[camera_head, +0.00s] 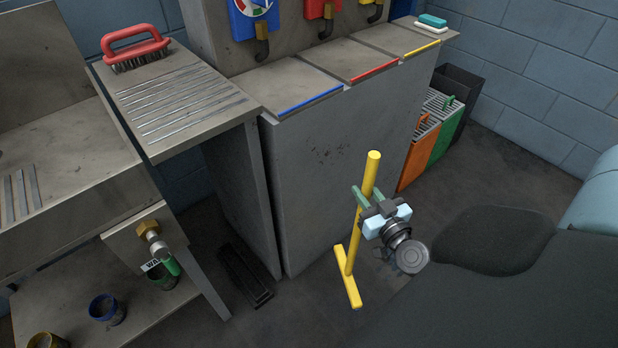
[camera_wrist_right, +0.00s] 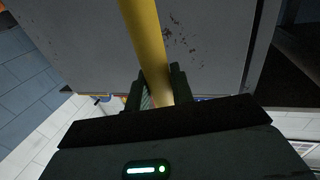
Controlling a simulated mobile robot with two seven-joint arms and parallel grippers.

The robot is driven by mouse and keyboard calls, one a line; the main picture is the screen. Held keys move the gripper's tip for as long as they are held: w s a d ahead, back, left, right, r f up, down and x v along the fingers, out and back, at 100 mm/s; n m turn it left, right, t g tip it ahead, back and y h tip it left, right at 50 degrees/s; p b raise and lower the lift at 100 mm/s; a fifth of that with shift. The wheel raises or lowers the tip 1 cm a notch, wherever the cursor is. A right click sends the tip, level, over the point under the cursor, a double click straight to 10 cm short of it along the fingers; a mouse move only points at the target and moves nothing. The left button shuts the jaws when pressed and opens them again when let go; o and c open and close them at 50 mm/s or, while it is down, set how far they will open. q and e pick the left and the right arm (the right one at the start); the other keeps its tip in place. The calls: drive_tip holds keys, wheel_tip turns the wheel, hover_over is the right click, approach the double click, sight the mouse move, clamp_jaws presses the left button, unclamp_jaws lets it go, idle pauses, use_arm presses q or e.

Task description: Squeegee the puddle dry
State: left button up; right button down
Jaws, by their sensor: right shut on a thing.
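A yellow squeegee (camera_head: 347,278) with a long straight handle stands slightly tilted in front of the grey cabinet. Its crossbar is low at the floor; I cannot tell whether it touches. My right gripper (camera_head: 366,202) is shut around the handle, below its top end. In the right wrist view, the yellow handle (camera_wrist_right: 147,40) runs between the fingers of the gripper (camera_wrist_right: 157,90); the crossbar is out of that view. I cannot make out the puddle clearly; my arm and dark body parts cover much of the floor on the right. My left gripper is not in view.
The grey cabinet (camera_head: 335,160) stands close behind the squeegee. A metal bench (camera_head: 180,100) with a red-handled brush (camera_head: 135,50) is on the left, above a lower shelf with small pots (camera_head: 107,310). Orange and green panels (camera_head: 418,155) stand right of the cabinet.

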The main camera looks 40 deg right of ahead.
drive_tip(key=shift+d+r+m+h, duration=0.3)
drive_tip(key=shift+d+r+h, duration=0.15)
drive_tip(key=shift+d, duration=0.25)
drive_tip(key=s+a+r+n+y, duration=0.1)
drive_tip(key=a+r+y, duration=0.1)
drive_tip(key=a+r, duration=0.6)
drive_tip(key=s+a+r+n+y, duration=0.2)
drive_tip(key=a+r, duration=0.5)
drive_tip(key=a, duration=0.7)
drive_tip(key=shift+a+r+t+y, duration=0.3)
drive_tip(key=shift+r+y, duration=0.1)
drive_tip(key=shift+y, duration=0.25)
